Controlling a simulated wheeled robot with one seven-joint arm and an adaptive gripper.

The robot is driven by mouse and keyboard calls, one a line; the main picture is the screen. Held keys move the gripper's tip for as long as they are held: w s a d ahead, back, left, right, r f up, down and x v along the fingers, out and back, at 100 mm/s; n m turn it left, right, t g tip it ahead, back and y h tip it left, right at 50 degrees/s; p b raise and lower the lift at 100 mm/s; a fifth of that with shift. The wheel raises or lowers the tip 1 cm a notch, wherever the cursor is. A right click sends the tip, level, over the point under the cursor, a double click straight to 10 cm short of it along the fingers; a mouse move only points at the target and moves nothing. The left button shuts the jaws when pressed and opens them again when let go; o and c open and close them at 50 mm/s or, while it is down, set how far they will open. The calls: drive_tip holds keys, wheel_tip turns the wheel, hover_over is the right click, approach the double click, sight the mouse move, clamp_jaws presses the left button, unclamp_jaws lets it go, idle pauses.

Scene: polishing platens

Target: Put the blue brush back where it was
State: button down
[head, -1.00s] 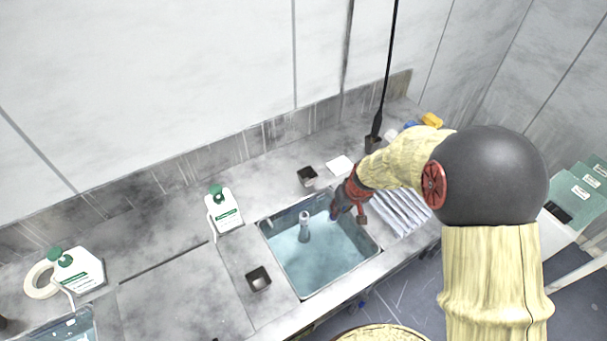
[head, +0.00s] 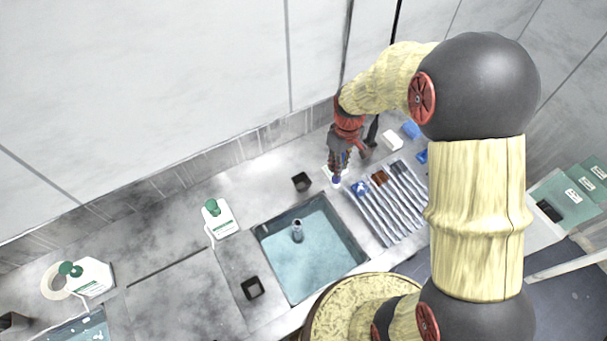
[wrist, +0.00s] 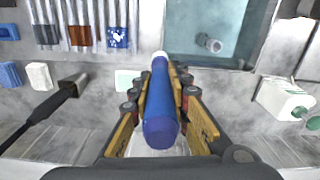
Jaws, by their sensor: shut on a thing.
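My gripper (head: 337,174) is shut on a blue rod-shaped thing, which I take to be the blue brush (wrist: 161,115). Its thick blue end points toward the wrist camera and its pale end points away, between the fingers. In the head view the gripper is above the counter behind the sink, near a pale square pad (wrist: 125,80). A brush rack (head: 392,207) lies right of the sink, with several long handles side by side. Their heads are grey and brown, and one spot (wrist: 117,38) is blue with white marks. Whether that spot is a brush head is unclear.
The sink (head: 312,255) holds water and an upright grey fitting (head: 297,230). A black cup (head: 301,182), a white bottle with green cap (head: 218,217), a white block (head: 392,141) and a blue block (head: 411,130) stand around. A black-handled tool (wrist: 52,105) is close by.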

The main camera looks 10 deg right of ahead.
drive_tip(key=w+a+f+p, duration=0.2)
drive_tip(key=w+a+f, duration=0.5)
drive_tip(key=a+f, duration=0.3)
drive_tip(key=shift+w+a+f, duration=0.3)
drive_tip(key=shift+a+f, duration=0.1)
drive_tip(key=shift+f, duration=0.9)
drive_tip(key=c, duration=1.7)
unclamp_jaws()
